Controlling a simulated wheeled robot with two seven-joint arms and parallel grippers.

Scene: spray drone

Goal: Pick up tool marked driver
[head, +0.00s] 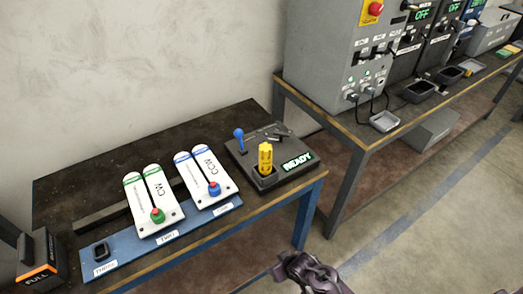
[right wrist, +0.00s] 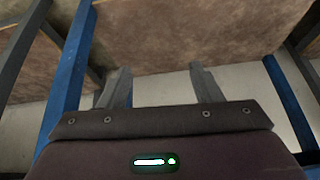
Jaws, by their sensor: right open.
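A yellow-handled tool (head: 265,158), likely the driver, stands upright in a dark holder on a grey block (head: 245,165) at the right end of the near bench. Any marking on it is too small to read. My right gripper (head: 291,266) is in front of the bench, below and to the right of the tool and well apart from it. The right wrist view shows its two fingers (right wrist: 162,86) apart with nothing between them. The tool does not show in the right wrist view. My left gripper is not in view.
A second bench (head: 400,130) with control cabinets stands behind right.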

